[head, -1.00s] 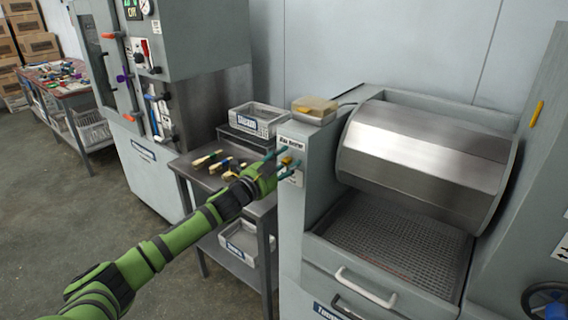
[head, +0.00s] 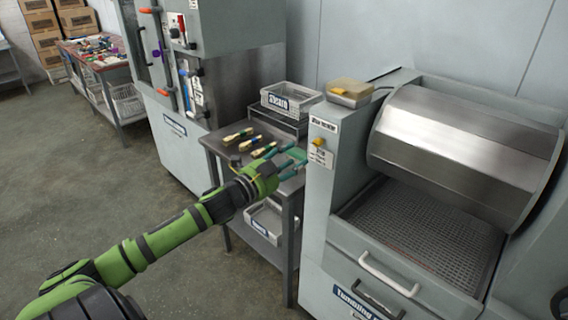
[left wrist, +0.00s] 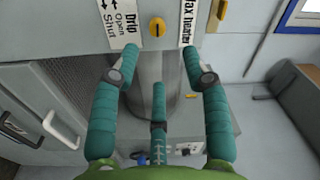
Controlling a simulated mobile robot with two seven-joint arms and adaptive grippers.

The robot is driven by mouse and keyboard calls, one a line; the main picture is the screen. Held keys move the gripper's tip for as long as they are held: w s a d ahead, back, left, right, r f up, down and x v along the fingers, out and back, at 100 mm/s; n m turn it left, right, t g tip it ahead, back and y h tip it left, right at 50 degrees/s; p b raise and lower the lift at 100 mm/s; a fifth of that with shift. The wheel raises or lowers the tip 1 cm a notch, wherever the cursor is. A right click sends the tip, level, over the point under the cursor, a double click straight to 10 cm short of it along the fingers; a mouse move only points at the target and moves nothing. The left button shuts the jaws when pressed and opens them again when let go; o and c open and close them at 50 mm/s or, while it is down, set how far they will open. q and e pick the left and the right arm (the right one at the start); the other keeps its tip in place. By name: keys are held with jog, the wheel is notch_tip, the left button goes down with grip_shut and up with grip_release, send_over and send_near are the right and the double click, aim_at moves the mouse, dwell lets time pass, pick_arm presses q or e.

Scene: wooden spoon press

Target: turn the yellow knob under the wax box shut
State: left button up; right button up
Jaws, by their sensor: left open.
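The yellow knob (head: 318,142) sits on the front panel of the grey tumbling machine, beside a small white label. In the left wrist view the knob (left wrist: 157,27) shows a dark line, and the label (left wrist: 121,25) reads Drip, Open, Shut. The wax box (head: 349,92) stands on the machine's top above the knob, with a yellowish top. My left gripper (head: 292,160) is open and empty, its teal fingers left of the knob and apart from it. In the left wrist view its fingers (left wrist: 160,75) are spread below the knob. My right gripper is not in view.
A steel side table (head: 222,146) with several brushes stands left of the machine, under my left gripper. A grey bin (head: 291,101) is at its back. The tumbler drum (head: 455,140) and a white handle (head: 390,273) are right of the panel.

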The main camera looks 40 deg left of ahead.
pick_arm(q)
jog(key=shift+s+a, duration=0.1)
jog(key=shift+s, duration=1.05)
jog(key=shift+f, duration=0.1)
